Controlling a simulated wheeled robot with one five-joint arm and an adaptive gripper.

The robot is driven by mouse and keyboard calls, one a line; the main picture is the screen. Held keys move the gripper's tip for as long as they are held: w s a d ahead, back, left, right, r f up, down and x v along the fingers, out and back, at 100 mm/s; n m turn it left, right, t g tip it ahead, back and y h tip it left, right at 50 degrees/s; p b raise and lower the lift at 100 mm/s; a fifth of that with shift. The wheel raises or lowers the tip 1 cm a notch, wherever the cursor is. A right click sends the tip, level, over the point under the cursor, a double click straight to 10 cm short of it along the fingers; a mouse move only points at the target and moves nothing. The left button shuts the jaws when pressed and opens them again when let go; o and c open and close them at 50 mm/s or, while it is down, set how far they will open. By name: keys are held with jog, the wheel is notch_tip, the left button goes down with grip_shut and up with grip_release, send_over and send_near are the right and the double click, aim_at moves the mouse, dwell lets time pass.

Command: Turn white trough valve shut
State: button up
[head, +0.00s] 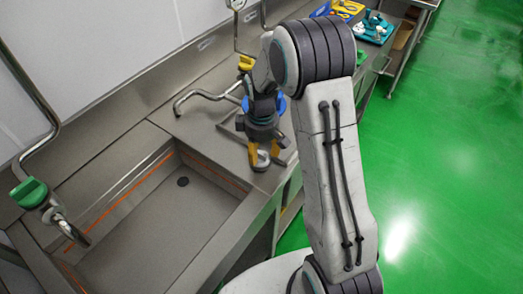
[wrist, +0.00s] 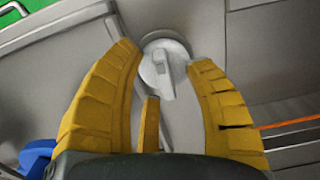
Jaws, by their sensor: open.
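The white valve (wrist: 165,66) shows in the wrist view as a round knob with a raised bar handle across its face. The bar stands close to upright in that picture. My gripper (wrist: 165,57) is open, its yellow fingers to the left and right of the knob with a gap on both sides. I cannot tell how far the fingertips are from the knob in depth. In the head view my gripper (head: 263,159) points down over the counter beside the trough (head: 150,230). I cannot make out the white valve clearly there.
A green valve (head: 30,192) sits on a bent pipe at the left, and a yellow valve (head: 246,63) stands farther back. A bent metal spout (head: 205,95) is close to my gripper's left. A teal tray (head: 374,28) lies at the back right. The green floor (head: 440,150) is clear.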

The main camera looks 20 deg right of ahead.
grip_shut()
jog(key=shift+m, duration=0.3)
dwell(0.3)
jog(key=m+b, duration=0.1)
jog(key=m, duration=0.2)
jog(key=shift+f, duration=0.1)
jog(key=m+b, duration=0.2)
jog(key=m, duration=0.3)
jog(key=shift+s, duration=0.2)
jog(key=m, duration=0.5)
jog(key=shift+s+b, duration=0.1)
jog(key=shift+b, duration=0.3)
jog(key=shift+s+m+b, duration=0.1)
jog(key=shift+m+b, duration=0.2)
jog(key=shift+m, duration=1.8)
